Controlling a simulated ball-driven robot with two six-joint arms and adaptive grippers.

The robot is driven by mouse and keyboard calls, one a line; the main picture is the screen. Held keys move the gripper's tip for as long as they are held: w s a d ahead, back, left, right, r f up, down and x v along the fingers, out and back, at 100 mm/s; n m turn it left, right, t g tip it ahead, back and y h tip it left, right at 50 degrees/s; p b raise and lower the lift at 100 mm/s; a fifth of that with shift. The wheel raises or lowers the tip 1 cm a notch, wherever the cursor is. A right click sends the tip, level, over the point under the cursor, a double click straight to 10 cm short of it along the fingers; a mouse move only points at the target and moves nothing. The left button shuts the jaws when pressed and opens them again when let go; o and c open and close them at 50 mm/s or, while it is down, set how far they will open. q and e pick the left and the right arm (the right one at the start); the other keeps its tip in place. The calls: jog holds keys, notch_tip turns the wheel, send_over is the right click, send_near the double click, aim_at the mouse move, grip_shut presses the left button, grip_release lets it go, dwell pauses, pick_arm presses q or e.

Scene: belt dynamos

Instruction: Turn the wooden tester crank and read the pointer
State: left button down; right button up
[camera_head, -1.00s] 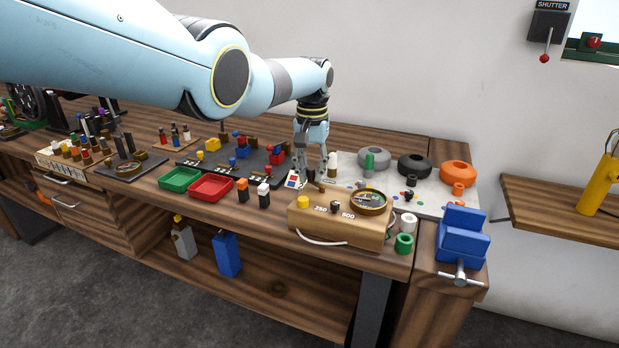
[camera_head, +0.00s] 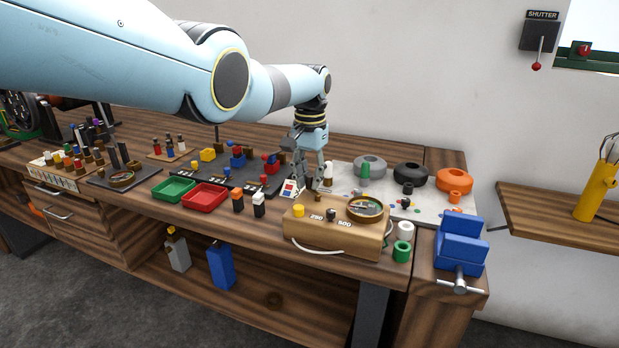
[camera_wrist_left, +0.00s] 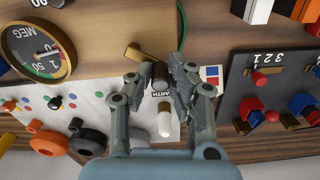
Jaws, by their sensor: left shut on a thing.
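The wooden tester (camera_head: 335,232) stands at the bench's front edge, with a round dial (camera_head: 365,208) on top. In the left wrist view the dial (camera_wrist_left: 32,50) shows at the upper left, marked MEG; its exact reading is too small to tell. My left gripper (camera_head: 306,186) is behind the tester, fingers pointing down. In the left wrist view my left gripper (camera_wrist_left: 162,78) is shut on the crank's dark knob (camera_wrist_left: 160,74), beside its brass arm (camera_wrist_left: 143,52). The fingers partly hide the knob. My right gripper is not in view.
A white board with grey, black and orange (camera_head: 453,181) rings lies to the right. A blue vise (camera_head: 461,245) is at the bench's right end. Red (camera_head: 205,197) and green (camera_head: 173,190) trays stand left of the tester. A pale cable loops along the tester's front.

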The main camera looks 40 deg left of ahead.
pick_arm(q)
jog(key=c, duration=1.2)
grip_release()
notch_tip(320, 180, up, 12)
